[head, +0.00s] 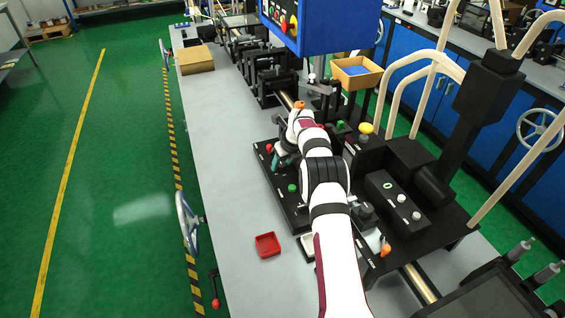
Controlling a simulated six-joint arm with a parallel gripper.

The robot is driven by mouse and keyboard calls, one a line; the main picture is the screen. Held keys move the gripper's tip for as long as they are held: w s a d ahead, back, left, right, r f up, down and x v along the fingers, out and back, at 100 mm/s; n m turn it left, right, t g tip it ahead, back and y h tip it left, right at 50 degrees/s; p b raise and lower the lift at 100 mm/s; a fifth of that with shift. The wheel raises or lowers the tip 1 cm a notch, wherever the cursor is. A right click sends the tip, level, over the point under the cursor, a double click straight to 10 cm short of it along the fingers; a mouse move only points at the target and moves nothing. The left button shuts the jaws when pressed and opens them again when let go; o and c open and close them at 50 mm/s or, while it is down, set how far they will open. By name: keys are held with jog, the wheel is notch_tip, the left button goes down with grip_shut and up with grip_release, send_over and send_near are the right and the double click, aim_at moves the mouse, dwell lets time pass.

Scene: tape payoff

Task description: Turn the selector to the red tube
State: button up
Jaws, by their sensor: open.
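My white and black arm reaches up the middle of the head view. My gripper (281,157) is at its far end, small and partly hidden by the wrist, low over the left part of the black panel (291,208). It is open, and I see nothing held in it. I cannot pick out the selector or the red tube for certain. An orange handle (385,250) stands at the panel's near right, and another orange knob (299,105) shows just beyond my wrist. A red button (268,148) and a green button (292,188) are near the gripper.
A small red tray (268,244) lies on the grey bench (235,190), which is mostly clear on the left. A yellow knob (366,128), a black box with knobs (394,200) and pale bent tubes (430,70) stand to the right. A blue cabinet (322,25) overhangs the back.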

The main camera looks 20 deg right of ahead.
grip_shut()
jog(key=shift+d+n+y, duration=0.1)
jog(key=shift+n+y, duration=0.4)
jog(key=shift+n, duration=1.1)
grip_release()
jog(key=v, duration=1.6)
jog(key=shift+w, duration=0.3)
